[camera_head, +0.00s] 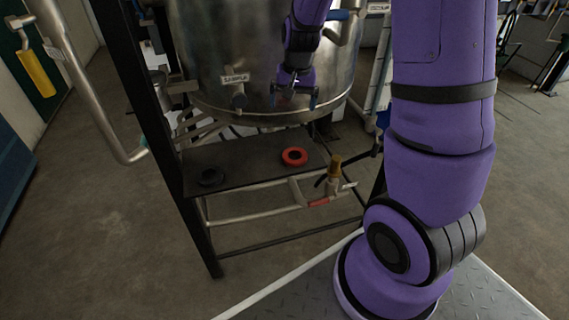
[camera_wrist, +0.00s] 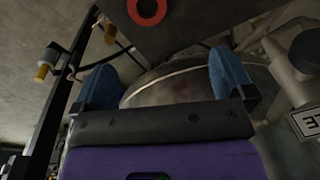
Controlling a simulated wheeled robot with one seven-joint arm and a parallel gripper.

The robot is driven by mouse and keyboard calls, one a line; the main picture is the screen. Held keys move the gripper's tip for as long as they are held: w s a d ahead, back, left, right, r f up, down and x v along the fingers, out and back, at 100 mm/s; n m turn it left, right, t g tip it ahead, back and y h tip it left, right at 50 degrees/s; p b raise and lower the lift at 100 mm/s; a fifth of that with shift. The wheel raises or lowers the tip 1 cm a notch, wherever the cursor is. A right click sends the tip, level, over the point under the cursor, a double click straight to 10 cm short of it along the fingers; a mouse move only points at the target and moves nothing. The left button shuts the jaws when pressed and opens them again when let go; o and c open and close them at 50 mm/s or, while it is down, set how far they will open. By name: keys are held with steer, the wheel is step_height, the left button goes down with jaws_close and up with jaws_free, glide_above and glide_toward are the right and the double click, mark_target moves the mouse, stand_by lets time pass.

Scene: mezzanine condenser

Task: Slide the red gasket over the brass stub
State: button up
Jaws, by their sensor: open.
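The red gasket (camera_head: 294,157) is a flat ring lying on a dark shelf (camera_head: 250,160) under the steel vessel. It also shows at the top edge of the wrist view (camera_wrist: 147,10). The brass stub (camera_head: 334,167) stands upright on pipework just right of the shelf; a yellowish cap on a fitting at left in the wrist view (camera_wrist: 42,72) may be it. My gripper (camera_head: 294,98) is open and empty, in front of the vessel and above the gasket, apart from it. Its blue fingers are spread in the wrist view (camera_wrist: 165,75).
A black ring (camera_head: 211,177) lies on the shelf's left part. The vessel (camera_head: 205,60) with a "SAMPLE" tag (camera_head: 235,78) is close behind my gripper. A black frame post (camera_head: 150,120) stands at left. A red-handled valve (camera_head: 318,203) sits below the stub.

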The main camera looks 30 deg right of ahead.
steer(key=m+g, duration=0.1)
steer(key=m, duration=0.1)
glide_above(294, 160)
step_height(294, 160, down, 10)
steer(key=shift+s+f, duration=0.1)
steer(key=shift+f, duration=5.6)
steer(key=c, duration=0.9)
